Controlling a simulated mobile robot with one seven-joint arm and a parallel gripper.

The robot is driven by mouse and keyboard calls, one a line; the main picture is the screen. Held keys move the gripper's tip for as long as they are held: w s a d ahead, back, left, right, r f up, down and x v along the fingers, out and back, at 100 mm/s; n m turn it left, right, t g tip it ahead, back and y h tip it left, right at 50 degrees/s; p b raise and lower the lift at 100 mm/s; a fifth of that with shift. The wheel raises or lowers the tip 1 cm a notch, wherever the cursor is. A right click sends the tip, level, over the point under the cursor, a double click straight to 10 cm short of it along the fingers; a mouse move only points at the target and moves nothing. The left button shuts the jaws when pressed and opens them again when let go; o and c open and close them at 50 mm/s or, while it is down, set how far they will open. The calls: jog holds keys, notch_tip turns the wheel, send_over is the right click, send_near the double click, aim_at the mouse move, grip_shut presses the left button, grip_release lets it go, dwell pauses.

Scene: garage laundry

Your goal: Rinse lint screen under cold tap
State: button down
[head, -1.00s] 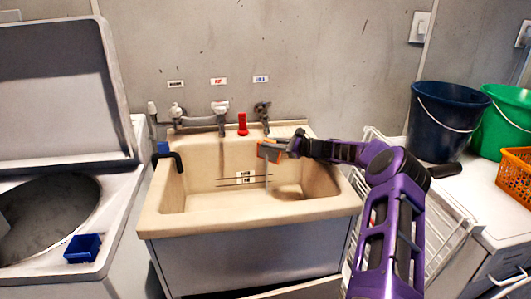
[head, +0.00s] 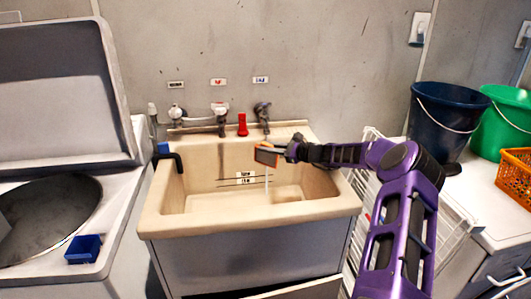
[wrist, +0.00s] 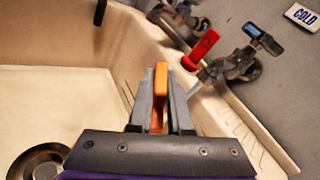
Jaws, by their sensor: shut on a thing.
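The lint screen (head: 266,157), a small grey panel with an orange edge, is over the right half of the beige sink (head: 178,208). My gripper (head: 286,152) is shut on its right end. In the wrist view the fingers (wrist: 159,105) close on an orange part (wrist: 160,85); the rest of the screen is hidden. The cold tap (head: 262,111) is on the wall above the screen. It also shows in the wrist view (wrist: 240,62), near a "COLD" label (wrist: 302,16). A thin pale water stream (head: 267,180) shows below the screen.
A red bottle-like object (head: 242,125) stands on the sink's back ledge, close to the tap. Other taps (head: 221,112) are to the left. A white wire rack (head: 437,232) is right of the sink. The open basin below the screen is clear.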

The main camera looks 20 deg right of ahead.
aim_at(270, 155)
jog(key=shift+s+a+p, duration=0.1)
jog(key=shift+s+a, duration=0.15)
jog(key=shift+s, duration=0.65)
jog(key=shift+s+a+p, duration=0.15)
jog(key=shift+s+a, duration=0.05)
jog(key=shift+s, duration=0.75)
jog(key=shift+s+a+p, duration=0.1)
jog(key=shift+s+a, duration=0.15)
jog(key=shift+s, duration=0.65)
jog(key=s+a+r+p, duration=0.1)
jog(key=s+r+p, duration=0.2)
jog(key=s+r, duration=0.1)
jog(key=shift+s+a, duration=0.15)
jog(key=shift+s, duration=0.25)
